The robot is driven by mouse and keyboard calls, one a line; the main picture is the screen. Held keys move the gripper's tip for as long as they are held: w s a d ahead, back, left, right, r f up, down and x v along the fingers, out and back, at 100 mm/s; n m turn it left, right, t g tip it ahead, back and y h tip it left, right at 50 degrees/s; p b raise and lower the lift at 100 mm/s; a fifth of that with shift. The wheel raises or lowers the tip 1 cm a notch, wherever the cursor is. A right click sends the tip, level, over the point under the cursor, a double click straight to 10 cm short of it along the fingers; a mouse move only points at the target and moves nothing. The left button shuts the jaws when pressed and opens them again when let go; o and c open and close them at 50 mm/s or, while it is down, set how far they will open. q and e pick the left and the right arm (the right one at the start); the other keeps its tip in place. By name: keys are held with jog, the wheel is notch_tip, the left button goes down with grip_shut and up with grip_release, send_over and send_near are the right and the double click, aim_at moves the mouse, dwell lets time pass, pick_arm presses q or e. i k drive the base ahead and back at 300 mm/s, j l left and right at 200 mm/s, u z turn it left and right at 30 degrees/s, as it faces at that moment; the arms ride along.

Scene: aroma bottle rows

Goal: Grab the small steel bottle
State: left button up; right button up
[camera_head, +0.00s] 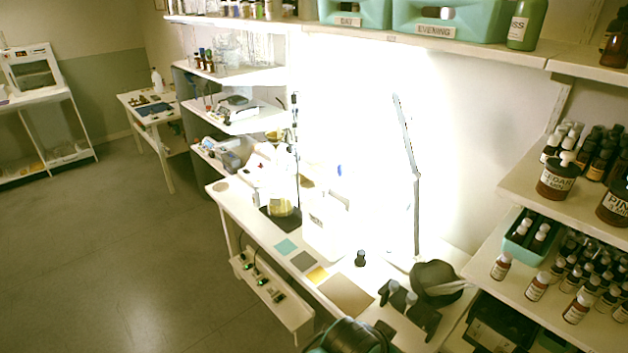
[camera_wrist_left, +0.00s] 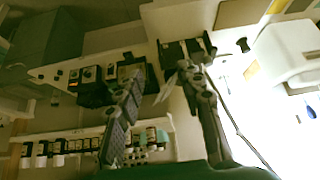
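A small dark grey bottle (camera_head: 360,258) stands upright on the white workbench (camera_head: 375,270), beside a brown mat. It also shows in the left wrist view (camera_wrist_left: 242,44). It may be the steel bottle, but I cannot tell its material. In the left wrist view my left gripper (camera_wrist_left: 160,88) has its two fingers spread wide, with no bottle held between them. The small bottle lies beyond them to the upper right, apart from the fingers. My right gripper is not in view.
A white box (camera_head: 325,230) is behind left. Shelves at right hold many brown bottles (camera_head: 537,286). The brown mat (camera_head: 346,296) is bare.

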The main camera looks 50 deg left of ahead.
aim_at(255, 194)
jog(key=k+j+u, duration=0.1)
jog(key=u, duration=1.85)
jog(key=i+j+z, duration=0.15)
jog(key=i+j, duration=0.2)
jog(key=i+j+z, duration=0.2)
jog(key=i+j, duration=0.2)
jog(key=i+j+z, duration=0.15)
jog(key=i+j, duration=0.25)
jog(key=i+j+z, duration=0.15)
jog(key=i+j, duration=0.15)
jog(key=j, duration=0.2)
jog(key=i+j+z, duration=0.15)
jog(key=i+j, duration=0.15)
jog(key=j, duration=0.25)
